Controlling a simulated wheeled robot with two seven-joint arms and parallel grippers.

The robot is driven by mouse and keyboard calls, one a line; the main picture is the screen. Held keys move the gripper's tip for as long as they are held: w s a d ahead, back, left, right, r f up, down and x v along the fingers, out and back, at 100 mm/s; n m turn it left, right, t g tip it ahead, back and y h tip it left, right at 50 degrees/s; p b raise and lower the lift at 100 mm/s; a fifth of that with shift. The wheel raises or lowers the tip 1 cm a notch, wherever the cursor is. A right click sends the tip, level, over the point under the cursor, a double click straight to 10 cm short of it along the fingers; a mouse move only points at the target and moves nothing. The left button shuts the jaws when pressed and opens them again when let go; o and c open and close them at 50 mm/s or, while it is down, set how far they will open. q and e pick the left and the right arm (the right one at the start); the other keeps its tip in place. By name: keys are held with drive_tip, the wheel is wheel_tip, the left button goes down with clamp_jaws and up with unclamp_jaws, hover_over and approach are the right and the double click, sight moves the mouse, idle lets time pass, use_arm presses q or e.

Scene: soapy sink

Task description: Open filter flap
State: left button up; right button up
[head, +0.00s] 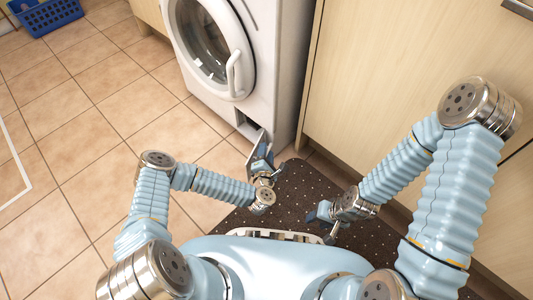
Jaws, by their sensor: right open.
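The white washing machine (268,88) stands at the top centre, its round door (210,45) shut. Low on its front is a dark filter opening (246,124). A pale panel that looks like the filter flap (254,138) stands out at an angle just below this opening. My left gripper (262,158) is right at the panel. I cannot tell whether its fingers touch or hold the panel, and the fingers are too small to read. My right gripper (321,215) is open and empty above the dark mat, apart from the machine.
A dark dotted mat (297,190) lies on the tiled floor (90,130) in front of the machine. Wooden cabinets (375,70) stand close on the right. A blue basket (45,15) is at the top left. The floor on the left is mostly clear.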

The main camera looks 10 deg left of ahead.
use_arm(q)
drive_tip(key=shift+s, duration=0.1)
drive_tip(key=p+v, duration=0.2)
drive_tip(key=v, duration=1.1)
drive_tip(key=shift+s, duration=0.35)
drive_tip(key=shift+r, duration=0.1)
